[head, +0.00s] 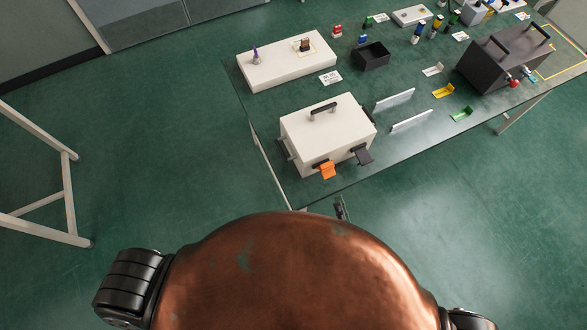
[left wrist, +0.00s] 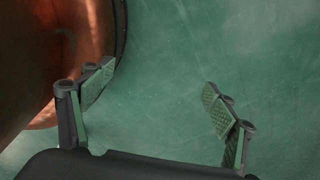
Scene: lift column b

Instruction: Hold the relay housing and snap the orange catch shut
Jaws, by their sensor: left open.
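The relay housing, a white box (head: 312,133) with a dark handle on its lid, stands near the front left corner of the table. The orange catch (head: 327,170) juts outward from its front face, beside a dark catch (head: 363,156). A small dark part of my right gripper (head: 341,208) shows at the table's front edge, below the housing and apart from it; my body hides the rest. My left gripper (left wrist: 158,100) is open and empty in the left wrist view, with bare green floor between its fingers. It is not visible in the head view.
The table (head: 290,185) also holds a white block (head: 287,68) with small parts, a black bin (head: 371,57), two upright pale strips (head: 394,100) and a dark handled box (head: 503,58). A white frame (head: 65,180) stands at left. Floor between is clear.

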